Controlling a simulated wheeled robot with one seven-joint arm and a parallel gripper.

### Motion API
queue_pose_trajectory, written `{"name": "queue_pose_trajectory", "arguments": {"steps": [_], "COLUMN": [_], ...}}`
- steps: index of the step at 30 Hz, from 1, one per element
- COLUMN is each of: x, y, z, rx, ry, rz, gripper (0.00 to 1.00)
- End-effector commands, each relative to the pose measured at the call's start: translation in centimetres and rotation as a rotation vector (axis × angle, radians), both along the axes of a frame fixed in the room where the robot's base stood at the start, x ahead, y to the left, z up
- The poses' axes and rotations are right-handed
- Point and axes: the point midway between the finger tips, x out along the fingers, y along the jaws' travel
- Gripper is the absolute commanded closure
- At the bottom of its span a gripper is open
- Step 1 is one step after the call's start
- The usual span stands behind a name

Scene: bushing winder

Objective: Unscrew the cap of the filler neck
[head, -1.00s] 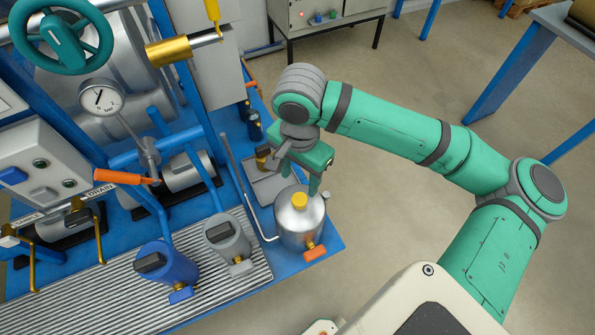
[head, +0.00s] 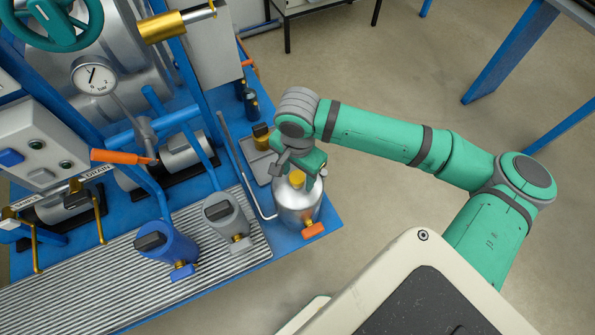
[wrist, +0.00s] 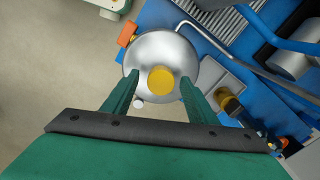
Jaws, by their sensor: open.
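The yellow cap (head: 297,178) sits on top of a silver metal vessel (head: 296,208) at the right corner of the blue base. In the wrist view the cap (wrist: 161,81) shows as a round yellow disc on the vessel's domed top (wrist: 150,48). My gripper (head: 296,187) is at the vessel's top in the head view. In the wrist view its two green fingers (wrist: 158,83) are spread wide, one on each side of the cap, with a clear gap to it. The neck under the cap is hidden.
An orange-handled valve (head: 313,230) is low on the vessel's front. A blue canister (head: 168,246) and a grey canister (head: 226,216) stand left on the ribbed grating.

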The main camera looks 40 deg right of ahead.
Motion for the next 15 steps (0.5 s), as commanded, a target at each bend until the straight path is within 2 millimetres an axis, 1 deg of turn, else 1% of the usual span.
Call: {"name": "queue_pose_trajectory", "arguments": {"steps": [2,3,5,6,7,9,10,11,12,13,15], "x": [0.04,0.05,0.07,0.08,0.08,0.10,0.10,0.10,0.10,0.10,0.10], "y": [0.07,0.08,0.12,0.13,0.14,0.16,0.16,0.17,0.19,0.19,0.20], "z": [0.01,0.02,0.03,0.03,0.03,0.03,0.03,0.03,0.03,0.03,0.03], "rx": [0.000,0.000,0.000,0.000,0.000,0.000,0.000,0.000,0.000,0.001,0.001], "ry": [0.000,0.000,0.000,0.000,0.000,0.000,0.000,0.000,0.000,0.000,0.000], "rz": [0.002,0.002,0.003,0.003,0.004,0.004,0.004,0.004,0.005,0.005,0.010], "gripper": [0.47,0.57,0.71,0.81,0.88,0.90,0.76,0.83,0.93,0.96,0.96]}}
